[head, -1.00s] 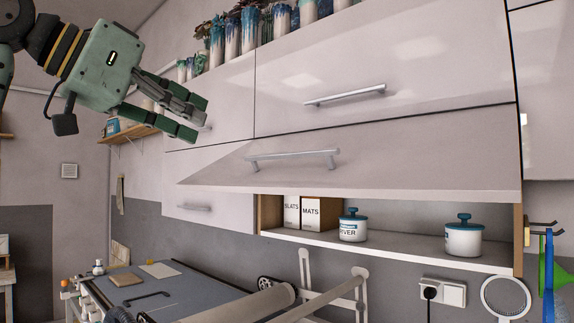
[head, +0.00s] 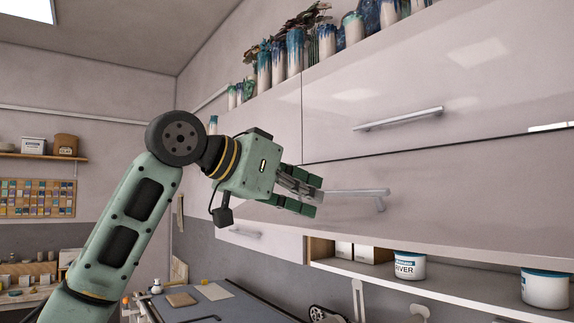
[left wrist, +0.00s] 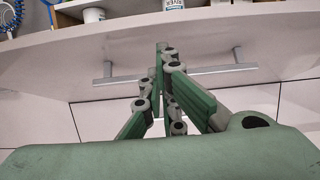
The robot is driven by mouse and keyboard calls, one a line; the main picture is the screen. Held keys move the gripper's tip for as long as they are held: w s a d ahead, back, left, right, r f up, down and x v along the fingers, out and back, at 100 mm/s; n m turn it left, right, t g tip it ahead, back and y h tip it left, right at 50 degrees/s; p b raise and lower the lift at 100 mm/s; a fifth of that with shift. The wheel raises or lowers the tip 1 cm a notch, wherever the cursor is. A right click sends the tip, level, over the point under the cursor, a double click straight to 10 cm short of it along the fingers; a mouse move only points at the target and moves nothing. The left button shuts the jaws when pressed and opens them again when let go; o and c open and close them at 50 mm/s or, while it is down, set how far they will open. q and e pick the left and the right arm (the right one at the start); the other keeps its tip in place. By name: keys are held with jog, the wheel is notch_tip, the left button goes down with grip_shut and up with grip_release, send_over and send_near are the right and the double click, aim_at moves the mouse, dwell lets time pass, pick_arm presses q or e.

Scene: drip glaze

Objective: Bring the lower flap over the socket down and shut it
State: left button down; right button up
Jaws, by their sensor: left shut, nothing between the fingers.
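The lower flap (head: 450,185) is a pale glossy panel, swung outward and raised, with its bottom edge standing out over an open shelf. Its bar handle (head: 358,192) is grey metal. In the left wrist view the flap (left wrist: 50,55) fills the upper part, with its handle (left wrist: 120,80) running across behind the fingers. My left gripper (head: 318,196) is shut and empty. It is in front of the flap, by the handle's left end; I cannot tell whether it touches. My right gripper is not in view. The socket is outside the head view.
The shelf (head: 440,283) under the flap holds white boxes and jars, including a blue-lidded jar (head: 545,288). The closed upper flap (head: 400,90) has its own handle (head: 400,119). A worktable (head: 235,305) stands below. Glazed vases (head: 295,50) line the cabinet top.

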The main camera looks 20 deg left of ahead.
pick_arm(q)
jog(key=shift+w+d+f, duration=0.15)
jog(key=shift+w+f, duration=0.05)
jog(key=shift+f, duration=0.8)
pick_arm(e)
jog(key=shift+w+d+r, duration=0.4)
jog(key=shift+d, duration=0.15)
